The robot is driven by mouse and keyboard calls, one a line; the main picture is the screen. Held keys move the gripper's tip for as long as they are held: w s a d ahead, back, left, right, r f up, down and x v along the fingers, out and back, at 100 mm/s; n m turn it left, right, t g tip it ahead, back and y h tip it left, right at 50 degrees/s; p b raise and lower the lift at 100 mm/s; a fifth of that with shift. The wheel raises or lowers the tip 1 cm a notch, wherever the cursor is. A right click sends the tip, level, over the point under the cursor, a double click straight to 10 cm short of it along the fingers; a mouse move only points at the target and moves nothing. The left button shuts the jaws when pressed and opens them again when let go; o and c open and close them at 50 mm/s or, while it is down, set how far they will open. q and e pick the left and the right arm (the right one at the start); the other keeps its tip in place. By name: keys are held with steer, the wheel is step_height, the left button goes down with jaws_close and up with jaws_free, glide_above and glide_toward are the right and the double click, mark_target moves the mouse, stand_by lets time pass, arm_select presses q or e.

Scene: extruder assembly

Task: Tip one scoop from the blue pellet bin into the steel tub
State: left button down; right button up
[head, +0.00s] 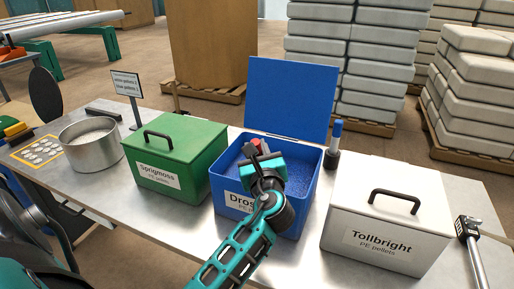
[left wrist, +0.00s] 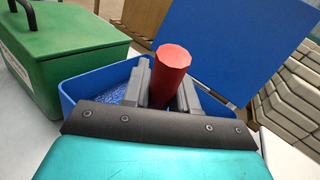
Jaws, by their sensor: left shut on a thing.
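The blue pellet bin (head: 311,190) stands open on the bench with its lid (head: 291,98) raised at the back. Blue pellets (head: 230,158) show inside; they also show in the left wrist view (left wrist: 109,95). My left gripper (head: 261,156) is over the bin, shut on an upright red handle (left wrist: 172,72), probably the scoop's. The scoop's bowl is hidden below the gripper, so I cannot tell its load. The steel tub (head: 98,158) stands at the left of the bench with pale contents inside. My right gripper is not in view.
A closed green bin (head: 172,137) stands between the tub and the blue bin. A closed white bin (head: 385,190) stands to the right. A blue-capped cylinder (head: 334,145) is behind them. A small sign (head: 127,85) stands behind the tub. A metal tool (head: 470,240) lies at far right.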

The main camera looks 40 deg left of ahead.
mark_target(256, 140)
arm_select(q)
steer(key=shift+r+p, duration=1.2)
steer(key=shift+r, duration=0.35)
step_height(256, 140, up, 2)
steer(key=shift+s+r+p, duration=0.1)
steer(key=shift+s+p, duration=0.05)
steer(key=shift+p, duration=0.3)
steer(key=shift+r, duration=2.45)
